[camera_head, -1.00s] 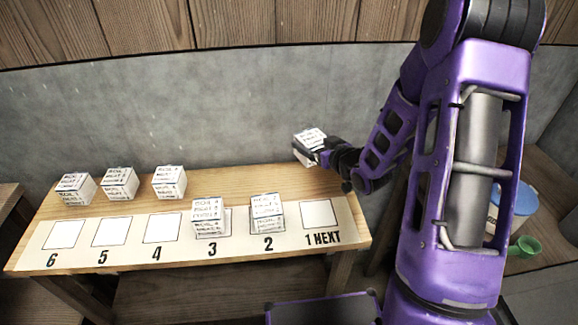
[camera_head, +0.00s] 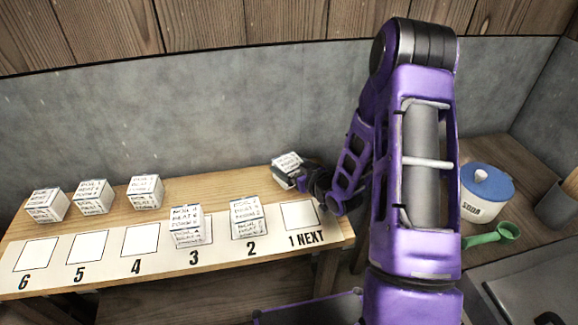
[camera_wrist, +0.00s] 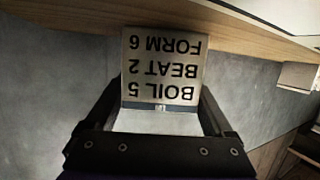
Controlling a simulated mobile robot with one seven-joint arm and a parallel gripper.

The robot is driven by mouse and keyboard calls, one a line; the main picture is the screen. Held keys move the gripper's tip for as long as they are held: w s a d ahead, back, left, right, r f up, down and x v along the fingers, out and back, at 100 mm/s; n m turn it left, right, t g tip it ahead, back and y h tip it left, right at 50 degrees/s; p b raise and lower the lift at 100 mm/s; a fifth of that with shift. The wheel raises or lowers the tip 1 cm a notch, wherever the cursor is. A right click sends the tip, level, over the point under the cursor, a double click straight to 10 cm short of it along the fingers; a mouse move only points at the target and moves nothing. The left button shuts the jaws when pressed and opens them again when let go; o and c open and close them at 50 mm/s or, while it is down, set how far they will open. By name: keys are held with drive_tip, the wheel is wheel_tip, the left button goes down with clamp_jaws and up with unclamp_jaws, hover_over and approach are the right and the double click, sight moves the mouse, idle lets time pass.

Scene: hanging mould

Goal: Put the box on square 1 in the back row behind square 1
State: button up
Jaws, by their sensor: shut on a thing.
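My gripper (camera_head: 300,178) is shut on a white box (camera_head: 286,168) with black lettering. It holds the box at the back edge of the table, behind square 1. I cannot tell whether the box touches the table top. In the wrist view the box (camera_wrist: 163,65) sits between the fingers, its label "BOIL 5 BEAT 2 FORM 6" upside down. Square 1 (camera_head: 299,216), marked "1 NEXT", is empty. Boxes stand on square 2 (camera_head: 245,216) and square 3 (camera_head: 188,226).
Back-row boxes stand behind square 4 (camera_head: 145,192), square 5 (camera_head: 94,196) and square 6 (camera_head: 46,205). Squares 4, 5 and 6 are empty. A grey wall (camera_head: 220,120) rises behind the table. A soda jar (camera_head: 484,205) and green scoop (camera_head: 494,236) are on the right.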

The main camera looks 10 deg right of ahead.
drive_tip(key=shift+s+f+b, duration=0.25)
drive_tip(key=shift+f+b, duration=0.3)
drive_tip(key=o, duration=1.4)
drive_tip(key=shift+s+f, duration=0.1)
drive_tip(key=shift+f, duration=0.05)
drive_tip(key=shift+r+p, duration=0.6)
drive_tip(key=shift+p, duration=0.2)
drive_tip(key=v, duration=1.1)
drive_tip(key=shift+s+d+r, duration=0.1)
drive_tip(key=shift+d+r, duration=0.15)
drive_tip(key=shift+r, duration=0.15)
